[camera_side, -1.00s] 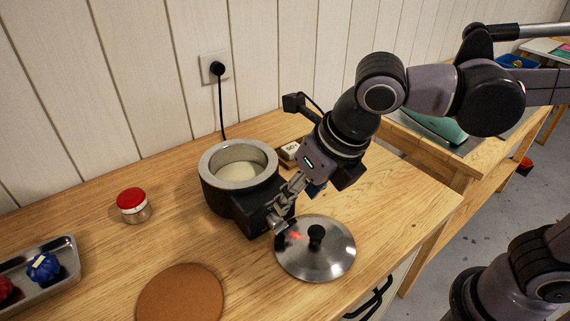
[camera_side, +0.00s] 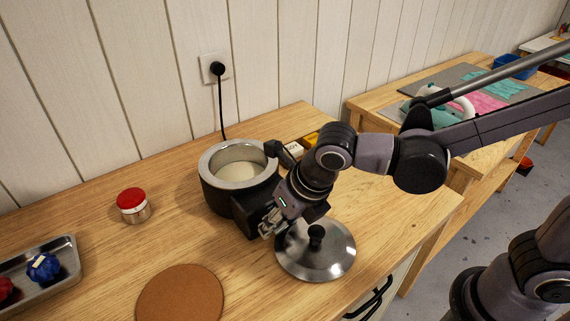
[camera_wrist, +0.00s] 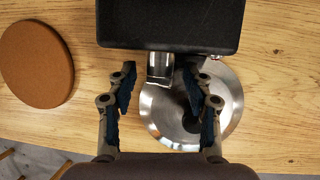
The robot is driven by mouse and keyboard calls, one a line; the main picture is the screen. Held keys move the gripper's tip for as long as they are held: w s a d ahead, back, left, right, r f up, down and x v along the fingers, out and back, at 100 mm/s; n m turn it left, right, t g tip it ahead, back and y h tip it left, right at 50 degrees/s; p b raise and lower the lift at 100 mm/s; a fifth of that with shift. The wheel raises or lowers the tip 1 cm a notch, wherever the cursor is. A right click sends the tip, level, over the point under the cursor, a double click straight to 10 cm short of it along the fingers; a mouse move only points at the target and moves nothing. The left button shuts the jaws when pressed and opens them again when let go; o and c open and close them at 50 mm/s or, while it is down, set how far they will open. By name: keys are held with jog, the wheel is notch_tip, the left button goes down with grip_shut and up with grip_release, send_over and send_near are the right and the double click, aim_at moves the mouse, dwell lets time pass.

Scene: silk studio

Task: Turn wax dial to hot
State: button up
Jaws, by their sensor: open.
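The dark wax pot (camera_side: 216,197) with a pale metal rim stands on the wooden bench, holding pale wax. Its black control box (camera_wrist: 172,24) fills the top of the wrist view. A shiny metal dial (camera_wrist: 160,68) juts from the box's near face; its marks and pointer cannot be read. My gripper (camera_wrist: 166,82) is open, with its blue-padded fingertips either side of the dial and apparent gaps on both sides. In the side view, my gripper (camera_side: 267,228) is at the front of the control box and hides the dial.
A steel lid (camera_side: 334,262) with a black knob lies just in front of the pot, below my gripper. A cork mat (camera_side: 180,296), red-capped jar (camera_side: 134,206) and metal tray (camera_side: 62,279) are to the left. A black cord (camera_side: 221,112) runs to the wall socket.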

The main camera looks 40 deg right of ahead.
grip_shut()
jog(key=shift+d, duration=0.1)
dwell(0.3)
jog(key=y, duration=0.3)
jog(key=shift+d+f+m, duration=0.15)
jog(key=shift+d+m, duration=0.15)
jog(key=shift+m, duration=0.1)
jog(key=shift+d+f+m+y, duration=0.15)
jog(key=shift+m+y, duration=0.15)
jog(key=shift+y, duration=1.6)
jog(key=shift+t, duration=0.3)
